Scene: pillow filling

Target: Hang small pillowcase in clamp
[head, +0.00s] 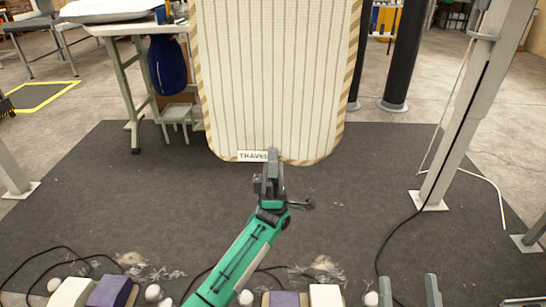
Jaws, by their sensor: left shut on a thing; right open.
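A cream pillowcase (275,80) with thin stripes and a tan-striped border hangs upright in the middle of the head view. Its top runs out of the frame, and the clamp is not in view. A white label reading "TRAVEL" (251,156) is at its lower edge. My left gripper (273,158), on the green arm, is shut on the pillowcase at the lower edge, just right of the label. My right gripper (408,291) shows only as two grey fingers at the bottom right. They are apart, with nothing seen between them.
A white-topped table (122,29) with a dark blue bag (168,66) stands behind left. A grey post (463,110) with a black cable stands right. White and purple blocks (112,291) line the bottom edge. White fluff (140,266) lies on the dark mat (360,200), which is mostly clear.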

